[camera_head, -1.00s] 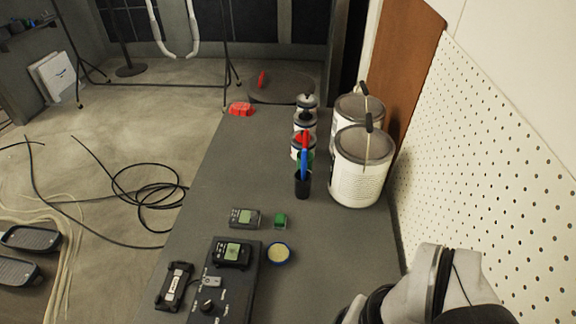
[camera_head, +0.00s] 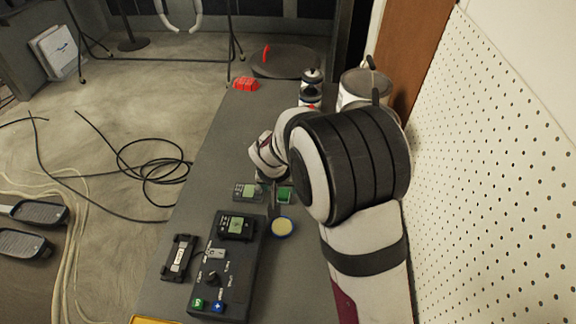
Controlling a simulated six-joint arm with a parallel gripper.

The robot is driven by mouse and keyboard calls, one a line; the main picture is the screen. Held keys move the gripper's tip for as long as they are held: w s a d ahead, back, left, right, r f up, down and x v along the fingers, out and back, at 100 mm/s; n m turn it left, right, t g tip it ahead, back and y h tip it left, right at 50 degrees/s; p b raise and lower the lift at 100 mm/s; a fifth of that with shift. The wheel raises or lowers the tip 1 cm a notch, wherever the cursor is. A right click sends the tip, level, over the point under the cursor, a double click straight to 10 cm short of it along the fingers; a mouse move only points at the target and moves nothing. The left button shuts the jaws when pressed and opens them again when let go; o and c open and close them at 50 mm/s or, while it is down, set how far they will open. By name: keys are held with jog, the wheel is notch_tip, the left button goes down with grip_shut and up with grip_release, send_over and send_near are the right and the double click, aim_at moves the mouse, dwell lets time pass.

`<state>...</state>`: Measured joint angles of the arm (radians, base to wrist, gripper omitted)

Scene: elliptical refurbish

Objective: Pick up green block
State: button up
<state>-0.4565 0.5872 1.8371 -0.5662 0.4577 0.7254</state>
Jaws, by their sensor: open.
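The green block (camera_head: 285,194) sits on the grey table, left of my arm's large dark-ringed joint. My gripper (camera_head: 272,200) reaches down just to the left of the block, between it and a small grey device with a screen (camera_head: 246,191). Its dark fingers are small in this view and partly hidden by the arm. The block appears free on the table, not between the fingers as far as I can tell.
A round blue-rimmed tin (camera_head: 282,227) lies in front of the block. A black control box (camera_head: 226,270) and a dark device (camera_head: 178,257) stand nearer. A paint can (camera_head: 364,86), a small jar (camera_head: 311,78) and a red item (camera_head: 245,84) are at the back. A pegboard (camera_head: 500,180) bounds the right.

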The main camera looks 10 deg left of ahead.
aim_at(283, 194)
jog(key=x, duration=0.9)
jog(key=shift+w+f, duration=0.1)
jog(key=shift+w, duration=0.25)
grip_shut()
